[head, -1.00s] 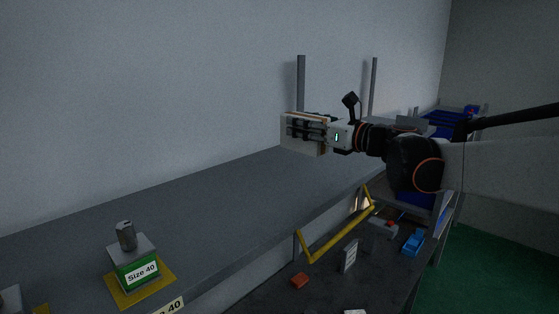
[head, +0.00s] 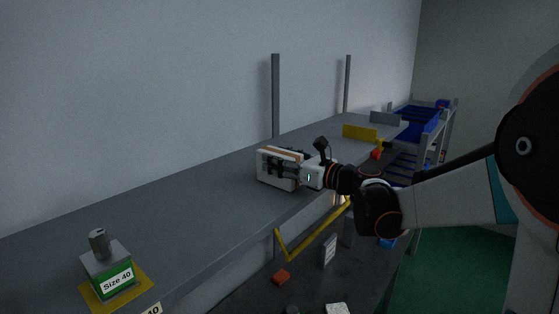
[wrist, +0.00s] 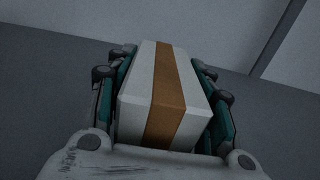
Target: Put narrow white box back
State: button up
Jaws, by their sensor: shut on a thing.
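The narrow white box (wrist: 138,91) has a brown tape strip along its top. In the wrist view it lies between the two fingers of my gripper (wrist: 162,85), which is shut on it. In the head view the white box (head: 267,168) is held level by my gripper (head: 284,169) at the long grey shelf (head: 190,205). I cannot tell whether its underside touches the shelf. My fingers cover part of its side.
A yellow block (head: 360,132) and blue bins (head: 413,120) are farther right.

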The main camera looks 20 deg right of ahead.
jog(key=shift+f, duration=0.1)
jog(key=o, duration=0.7)
jog(key=shift+f, duration=0.1)
jog(key=o, duration=0.5)
jog(key=shift+r, duration=0.2)
jog(key=b+v, duration=0.2)
jog(key=v, duration=1)
jog(key=shift+b, duration=0.3)
